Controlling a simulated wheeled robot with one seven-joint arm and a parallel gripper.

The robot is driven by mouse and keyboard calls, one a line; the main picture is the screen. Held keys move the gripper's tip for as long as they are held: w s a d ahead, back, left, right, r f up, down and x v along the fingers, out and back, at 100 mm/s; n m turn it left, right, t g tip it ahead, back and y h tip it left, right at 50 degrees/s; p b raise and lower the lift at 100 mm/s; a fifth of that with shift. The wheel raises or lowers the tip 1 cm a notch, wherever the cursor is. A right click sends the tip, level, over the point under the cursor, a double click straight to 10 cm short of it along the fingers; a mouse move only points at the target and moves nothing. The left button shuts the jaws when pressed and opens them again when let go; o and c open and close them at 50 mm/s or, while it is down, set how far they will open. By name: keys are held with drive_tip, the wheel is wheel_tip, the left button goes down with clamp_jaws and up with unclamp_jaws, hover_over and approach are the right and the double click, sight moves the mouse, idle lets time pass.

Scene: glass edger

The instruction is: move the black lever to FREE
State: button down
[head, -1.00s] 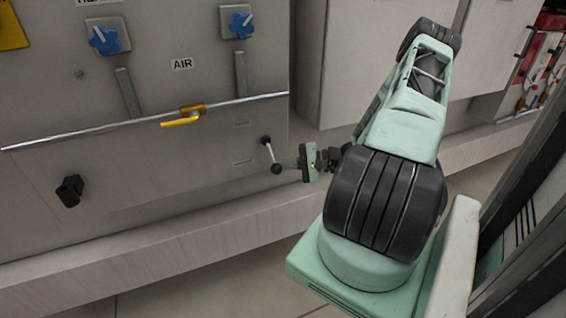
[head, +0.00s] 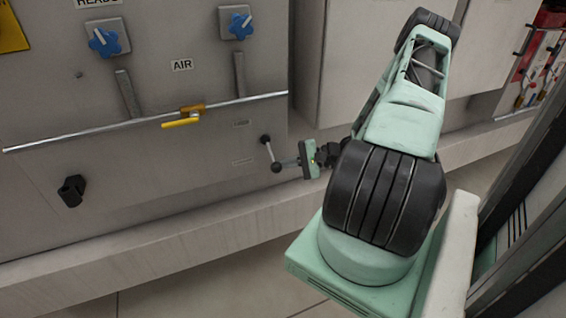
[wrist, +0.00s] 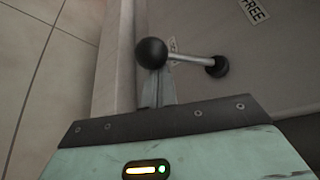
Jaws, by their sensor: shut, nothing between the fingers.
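The black lever (head: 270,155) is on the lower right of the grey machine front. Its hub is at the top and its ball knob hangs down, slightly right. In the wrist view, the lever's ball (wrist: 151,53) is at left, joined by a metal rod to the hub. The FREE label (wrist: 254,10) lies beyond the hub; a second label (wrist: 173,45) is partly hidden by the rod. My gripper (head: 284,164) is shut and empty, its tips right by the ball. In the wrist view, the ball partly covers the fingers (wrist: 157,90); contact cannot be told.
A yellow-handled valve (head: 182,122) sits on a pipe (head: 100,131) above and left of the lever. Blue knobs (head: 104,40) and a black knob (head: 71,191) are on the same panel. A pale ledge (head: 150,240) runs below, with open floor in front.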

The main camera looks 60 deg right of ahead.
wheel_tip(320, 180, up, 8)
drive_tip(key=s+m+g+y+p, duration=0.1)
drive_tip(key=m+g+p, duration=0.4)
drive_tip(key=p, duration=0.3)
drive_tip(key=shift+a+m+g+y, duration=0.3)
drive_tip(key=shift+a+m, duration=0.05)
drive_tip(key=shift+m, duration=0.35)
wheel_tip(320, 180, down, 5)
drive_tip(key=b, duration=0.3)
drive_tip(key=w+b+v, duration=0.1)
drive_tip(key=b+v, duration=0.1)
drive_tip(key=v, duration=0.9)
drive_tip(key=shift+d+r, duration=0.2)
drive_tip(key=shift+r, duration=0.2)
